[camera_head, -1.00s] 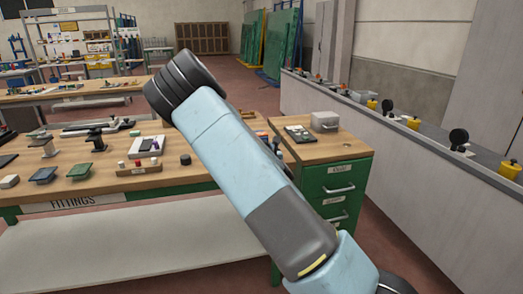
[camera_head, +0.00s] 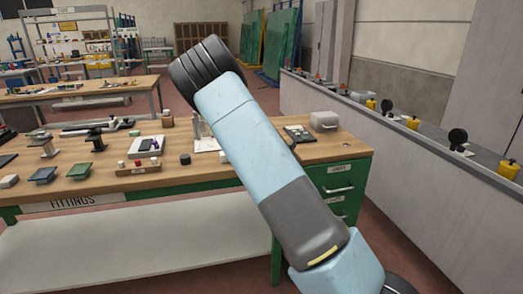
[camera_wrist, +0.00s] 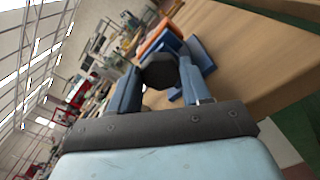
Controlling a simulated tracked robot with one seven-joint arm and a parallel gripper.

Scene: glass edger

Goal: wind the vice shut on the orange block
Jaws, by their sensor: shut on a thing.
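In the wrist view my gripper (camera_wrist: 161,70) has its two blue fingers on either side of a dark, many-sided knob (camera_wrist: 160,76), shut on it. Just beyond the knob is the blue vice (camera_wrist: 201,54). The orange block (camera_wrist: 157,40) shows past the knob, by the blue vice parts. I cannot tell whether both jaws touch it. In the head view my arm hides the vice, the block and my gripper.
The wooden bench (camera_head: 95,190) carries dark green fittings (camera_head: 78,170), a small labelled rack (camera_head: 138,170) and a dark cylinder (camera_head: 185,159). A green drawer cabinet (camera_head: 345,190) with a grey box (camera_head: 323,121) stands right. A long ledge (camera_head: 395,125) runs along the wall.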

